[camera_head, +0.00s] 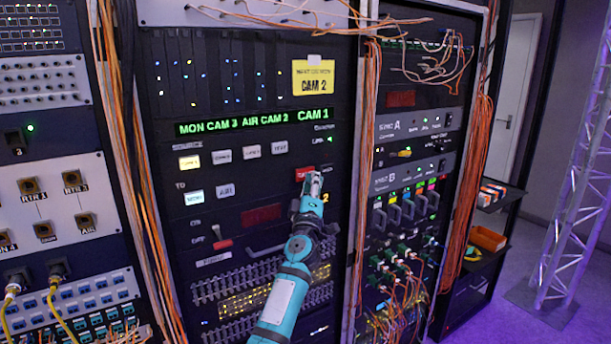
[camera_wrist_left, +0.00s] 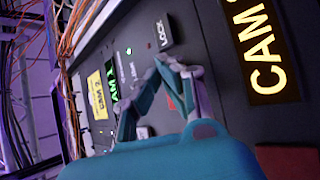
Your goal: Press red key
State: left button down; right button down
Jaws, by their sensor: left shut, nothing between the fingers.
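The red key (camera_head: 303,173) is on the black panel, right of the row of pale keys, and my left gripper partly covers it in the head view. A small red patch (camera_wrist_left: 172,103), seemingly the same key, shows between the fingers in the left wrist view. My left gripper (camera_head: 313,176) is shut and empty, its tips at the key's lower right edge in the head view. The fingers (camera_wrist_left: 163,62) also show in the left wrist view, pointing toward the panel. I cannot tell whether they touch the key. My right gripper is not in view.
A grey LOCK key (camera_wrist_left: 160,32) sits near the fingertips. A green text display (camera_head: 255,121) and a yellow CAM 2 note (camera_head: 314,78) are above. A red-handled switch (camera_head: 222,243) is lower left. Orange cables (camera_head: 480,170) hang at the right.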

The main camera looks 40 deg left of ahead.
pick_arm(q)
jog(key=shift+w+a, duration=0.15)
jog(key=shift+a, duration=0.3)
dwell(0.6)
jog(key=shift+d, duration=0.15)
jog(key=shift+s+d+p, duration=0.35)
jog(key=shift+d+p, duration=0.1)
jog(key=shift+d, duration=0.2)
jog(key=d, duration=0.1)
jog(key=s+d+p, duration=0.1)
jog(key=d, duration=0.1)
jog(key=s+d+p, duration=0.1)
jog(key=shift+d, duration=0.35)
jog(key=shift+w+f, duration=0.1)
dwell(0.8)
